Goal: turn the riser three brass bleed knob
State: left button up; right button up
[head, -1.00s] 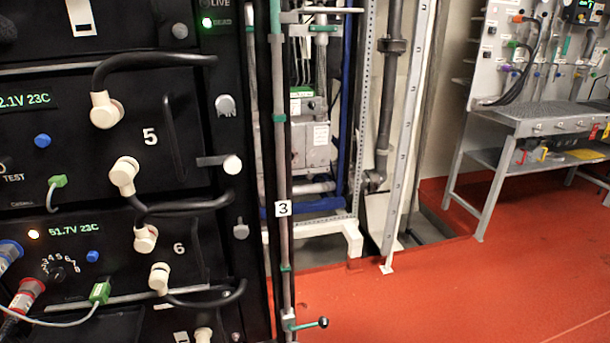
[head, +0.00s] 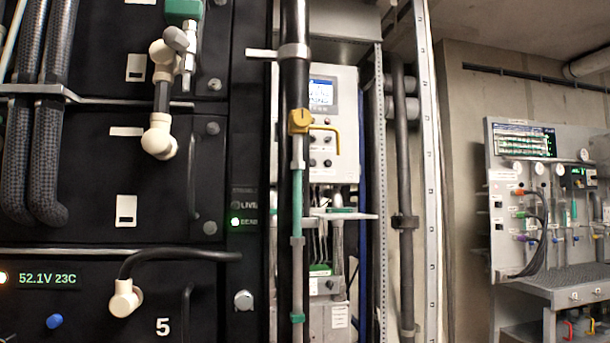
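A brass knob-like fitting (head: 299,121) sits on the upper part of a vertical riser in the middle of the head view. A yellow bent handle (head: 327,131) reaches right from it. The riser is a dark pipe (head: 294,25) with a thinner green and grey tube (head: 297,205) running down below the fitting. The riser's number label is not in this view. Neither of my grippers shows.
A black battery rack (head: 100,180) with hoses and white elbow connectors fills the left. A white control box (head: 335,110) with a screen stands behind the riser. A perforated upright (head: 380,200) and dark pipes are right of it. A grey workbench (head: 565,290) stands far right.

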aim_at(301, 118)
jog(key=u, duration=1.9)
jog(key=k, duration=1.25)
jog(key=z, duration=2.2)
jog(key=i, duration=0.45)
jog(key=u, duration=0.05)
